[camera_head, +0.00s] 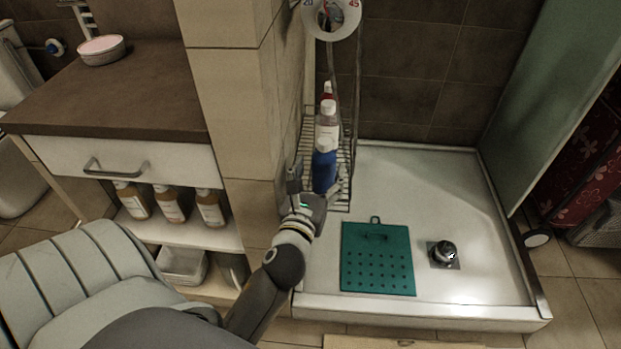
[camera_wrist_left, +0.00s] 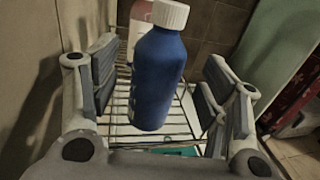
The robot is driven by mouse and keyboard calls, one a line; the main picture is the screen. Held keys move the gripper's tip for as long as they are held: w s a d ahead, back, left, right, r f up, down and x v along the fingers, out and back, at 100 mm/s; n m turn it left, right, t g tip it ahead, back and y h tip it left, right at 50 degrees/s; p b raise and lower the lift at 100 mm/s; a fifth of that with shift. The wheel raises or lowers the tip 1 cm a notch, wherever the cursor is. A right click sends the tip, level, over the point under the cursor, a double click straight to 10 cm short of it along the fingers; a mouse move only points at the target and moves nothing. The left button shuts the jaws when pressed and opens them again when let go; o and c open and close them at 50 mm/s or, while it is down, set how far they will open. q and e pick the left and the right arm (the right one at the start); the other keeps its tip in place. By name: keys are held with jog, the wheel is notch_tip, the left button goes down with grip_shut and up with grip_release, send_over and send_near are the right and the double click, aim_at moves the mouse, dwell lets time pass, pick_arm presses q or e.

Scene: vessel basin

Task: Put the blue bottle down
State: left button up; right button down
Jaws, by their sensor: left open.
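The blue bottle (camera_head: 324,168) with a white cap stands upright on the wire rack (camera_head: 342,190) at the wall, at the front of a row of bottles. It also shows in the left wrist view (camera_wrist_left: 157,80), between my open fingers with a gap on both sides. My left gripper (camera_head: 316,186) is open around the near side of the bottle, its fingers apart from it. In the left wrist view my left gripper (camera_wrist_left: 160,95) shows both finger pads spread. My right gripper is not in view.
A green mat (camera_head: 378,262) and a drain (camera_head: 444,252) lie in the white shower tray (camera_head: 450,190). A tiled pillar (camera_head: 240,110) is close on the left.

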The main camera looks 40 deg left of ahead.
pick_arm(q)
jog(key=b+v, duration=0.1)
jog(key=v, duration=0.6)
jog(key=shift+s+b, duration=0.2)
jog(key=shift+b, duration=0.1)
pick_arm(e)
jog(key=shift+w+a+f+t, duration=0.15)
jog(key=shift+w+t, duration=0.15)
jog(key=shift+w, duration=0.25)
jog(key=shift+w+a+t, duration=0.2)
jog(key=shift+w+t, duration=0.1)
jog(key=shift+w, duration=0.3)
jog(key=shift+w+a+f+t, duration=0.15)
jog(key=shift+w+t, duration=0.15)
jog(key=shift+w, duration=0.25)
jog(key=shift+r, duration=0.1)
